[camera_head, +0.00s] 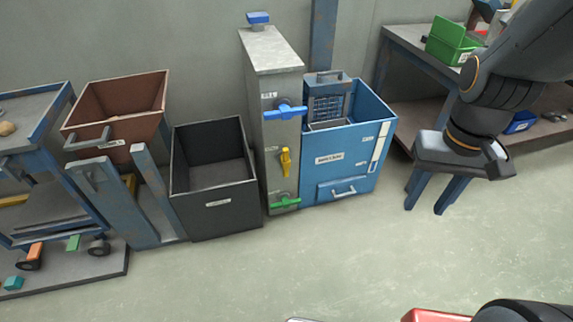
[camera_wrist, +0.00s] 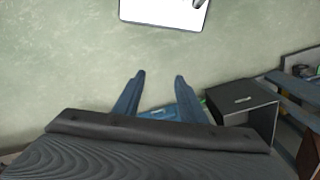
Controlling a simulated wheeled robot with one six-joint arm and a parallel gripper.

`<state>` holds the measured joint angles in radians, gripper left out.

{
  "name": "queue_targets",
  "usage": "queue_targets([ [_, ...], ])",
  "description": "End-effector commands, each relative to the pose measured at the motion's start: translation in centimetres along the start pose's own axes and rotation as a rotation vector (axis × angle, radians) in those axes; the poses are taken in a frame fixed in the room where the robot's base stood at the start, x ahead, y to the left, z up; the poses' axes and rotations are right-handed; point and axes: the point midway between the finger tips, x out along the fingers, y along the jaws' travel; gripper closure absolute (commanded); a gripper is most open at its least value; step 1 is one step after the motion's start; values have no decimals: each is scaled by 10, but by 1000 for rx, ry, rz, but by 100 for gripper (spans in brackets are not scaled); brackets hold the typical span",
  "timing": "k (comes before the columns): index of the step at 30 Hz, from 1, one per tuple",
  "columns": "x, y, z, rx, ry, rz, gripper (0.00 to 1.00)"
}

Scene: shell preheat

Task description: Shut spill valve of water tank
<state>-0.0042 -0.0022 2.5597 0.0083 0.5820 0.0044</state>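A blue tank (camera_head: 345,193) with a label too small to read stands on the floor at the middle right of the head view. A tall grey column (camera_head: 270,83) stands against its left side. It carries a blue handle (camera_head: 285,110), a yellow handle (camera_head: 285,161) and a green handle (camera_head: 285,202), from top to bottom. Which one is the spill valve I cannot tell. My gripper (camera_head: 425,208) is open and empty, pointing down, to the right of the tank and apart from it. Its two blue fingers also show spread in the wrist view (camera_wrist: 159,80).
Left of the column stand a dark open bin (camera_head: 215,215), a brown bin (camera_head: 117,125) on a blue stand, and a cart (camera_head: 35,170). A workbench (camera_head: 405,45) with a green crate (camera_head: 452,40) is behind my arm. The floor in front is mostly clear.

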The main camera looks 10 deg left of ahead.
Motion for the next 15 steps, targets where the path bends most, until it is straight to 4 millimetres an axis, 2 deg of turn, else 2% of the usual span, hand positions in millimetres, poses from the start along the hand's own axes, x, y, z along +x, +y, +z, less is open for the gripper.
queue_targets([
  [2,7,-2,-7,-6,14,0,62],
  [5,28,-9,-32,-23,64,-2,62],
  [11,95,-40,-121,-87,263,-17,62],
  [15,139,-69,-182,-133,416,-35,62],
])
